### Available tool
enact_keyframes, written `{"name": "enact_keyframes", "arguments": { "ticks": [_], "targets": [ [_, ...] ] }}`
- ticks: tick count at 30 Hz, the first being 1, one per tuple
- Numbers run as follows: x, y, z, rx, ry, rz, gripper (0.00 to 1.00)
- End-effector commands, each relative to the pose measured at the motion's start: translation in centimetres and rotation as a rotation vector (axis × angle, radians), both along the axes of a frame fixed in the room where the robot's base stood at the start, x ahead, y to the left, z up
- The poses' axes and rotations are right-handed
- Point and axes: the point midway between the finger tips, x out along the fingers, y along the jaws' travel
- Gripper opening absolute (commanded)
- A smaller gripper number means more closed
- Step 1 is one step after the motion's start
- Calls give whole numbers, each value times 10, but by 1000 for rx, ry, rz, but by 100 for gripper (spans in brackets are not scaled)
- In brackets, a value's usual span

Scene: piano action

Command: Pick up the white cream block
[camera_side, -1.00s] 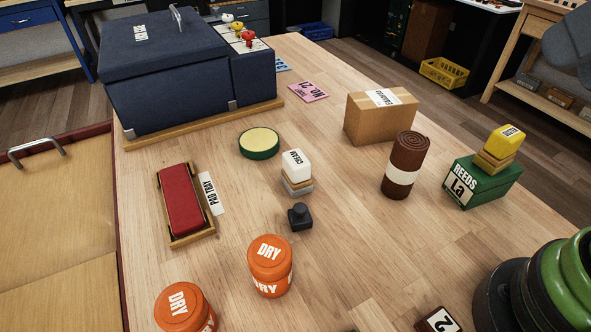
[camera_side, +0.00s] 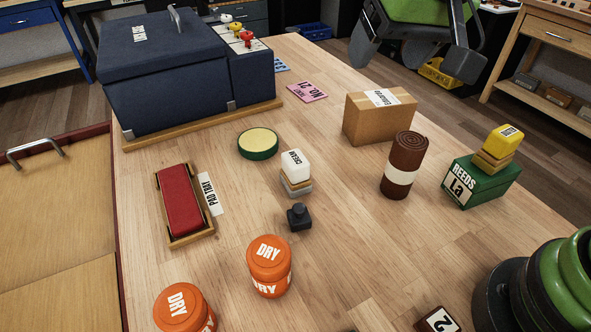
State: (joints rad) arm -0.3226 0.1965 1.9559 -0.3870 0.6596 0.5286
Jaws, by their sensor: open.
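The white cream block (camera_side: 295,164) has a label reading CREAM on its top. It rests on a wooden and grey base near the middle of the table. My gripper (camera_side: 412,62) is at the top right of the view, high up and well apart from the block. Its two dark fingers are spread open, with nothing between them. The block is fully in sight.
A small dark knob (camera_side: 299,217) stands just in front of the block, a round green tin (camera_side: 258,144) behind it. A cardboard box (camera_side: 379,119), brown roll (camera_side: 403,165) and green reeds box (camera_side: 481,183) stand right. Orange DRY jars (camera_side: 269,268) stand in front, the red pad tray (camera_side: 182,203) left.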

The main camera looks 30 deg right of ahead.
Motion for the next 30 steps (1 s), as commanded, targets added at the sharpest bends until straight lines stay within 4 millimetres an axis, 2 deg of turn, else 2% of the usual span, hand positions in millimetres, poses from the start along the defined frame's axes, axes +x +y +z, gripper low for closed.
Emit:
{"name": "enact_keyframes", "arguments": {
  "ticks": [1,3,6,9,12,16,24,30],
  "targets": [
    [13,14,-19,-22,19,25,73],
    [29,32,-42,-45,28,53,73],
    [44,56,-77,-74,39,93,73],
    [51,75,-107,-93,46,125,73],
    [55,87,-127,-104,50,148,73],
    [57,94,-141,-109,52,160,73],
    [71,92,-176,-110,53,158,73],
    [77,90,-191,-110,54,158,73]
  ]
}}
